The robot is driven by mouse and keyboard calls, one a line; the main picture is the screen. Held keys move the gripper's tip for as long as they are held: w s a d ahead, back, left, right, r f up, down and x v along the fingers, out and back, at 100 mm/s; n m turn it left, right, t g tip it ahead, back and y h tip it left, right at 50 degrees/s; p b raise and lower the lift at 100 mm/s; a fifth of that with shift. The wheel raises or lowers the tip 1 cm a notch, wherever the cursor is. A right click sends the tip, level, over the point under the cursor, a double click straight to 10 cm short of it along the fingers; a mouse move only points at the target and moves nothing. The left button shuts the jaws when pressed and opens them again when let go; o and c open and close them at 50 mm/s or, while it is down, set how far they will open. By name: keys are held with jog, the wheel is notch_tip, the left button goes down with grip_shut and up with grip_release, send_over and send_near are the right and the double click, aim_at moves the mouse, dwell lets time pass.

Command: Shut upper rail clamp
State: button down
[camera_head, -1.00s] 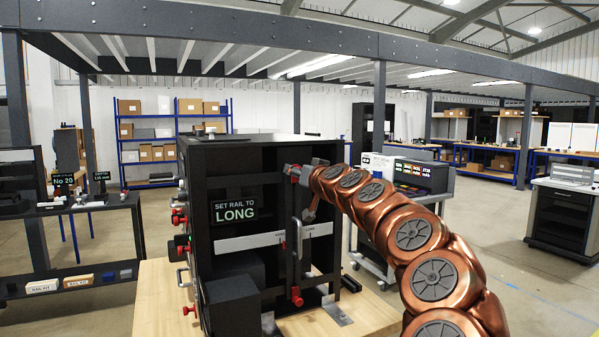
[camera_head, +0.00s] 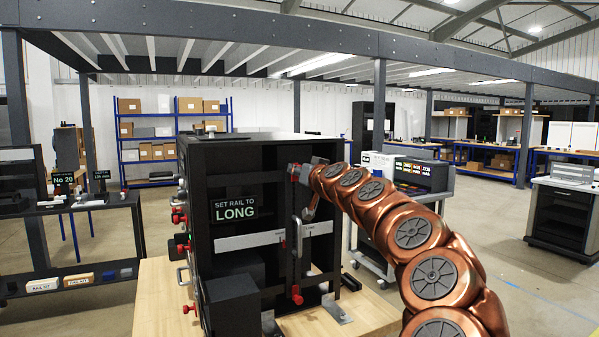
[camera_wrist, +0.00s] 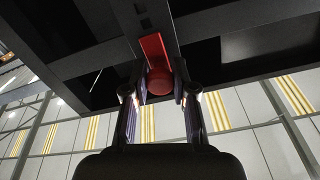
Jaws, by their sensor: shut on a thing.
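The upper rail clamp (camera_head: 294,172) is a small red lever near the top of the black rack's front upright. In the wrist view its red handle (camera_wrist: 155,62) sits between the two fingertips of my gripper (camera_wrist: 158,92), which are closed around its rounded end. In the head view my gripper (camera_head: 304,174) meets the clamp from the right, and its fingers partly cover it. The black rack (camera_head: 262,160) stands on a wooden bench, with a sign reading "SET RAIL TO LONG" (camera_head: 235,209). Whether the clamp is fully closed cannot be told.
Another red clamp (camera_head: 296,294) sits lower on the same upright. A pale rail (camera_head: 245,241) crosses the rack. A black box (camera_head: 232,304) and metal brackets (camera_head: 337,310) are on the wooden bench top (camera_head: 370,311). A grey cart (camera_head: 370,258) stands behind my arm.

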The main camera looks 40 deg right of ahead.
notch_tip(320, 180, down, 3)
jog(key=b, duration=0.3)
jog(key=shift+w+r, duration=0.1)
dwell(0.3)
jog(key=c, duration=0.9)
grip_release()
jog(key=shift+r, duration=0.1)
jog(key=shift+s, duration=0.2)
jog(key=v, duration=1.1)
jog(key=shift+s+a, duration=0.2)
jog(key=shift+s, duration=0.15)
